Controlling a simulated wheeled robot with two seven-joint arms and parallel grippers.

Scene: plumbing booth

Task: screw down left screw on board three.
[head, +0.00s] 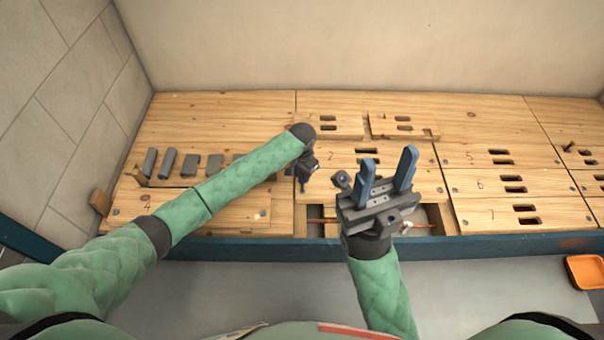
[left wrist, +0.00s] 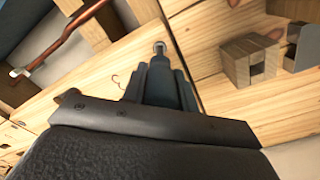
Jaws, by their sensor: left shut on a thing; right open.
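My left gripper (head: 305,183) points down over the boards at the middle of the bench, left of the other gripper. It is shut on a screw (left wrist: 160,47), whose small round head shows at the fingertips in the left wrist view. The screw's shank is hidden, so I cannot tell how deep it sits. The pale wooden board (left wrist: 112,68) beneath the fingers bears a faint mark, possibly its number; I cannot read it surely. My right gripper (head: 388,170), with blue fingers, is open and empty, pointing up over the bench's front middle.
An open gap with a copper pipe (head: 418,225) lies at the bench front; the pipe (left wrist: 62,42) also shows in the left wrist view. Several grey blocks (head: 190,165) stand at the left. Slotted boards (head: 500,185) cover the right. An orange tray (head: 587,272) sits at far right.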

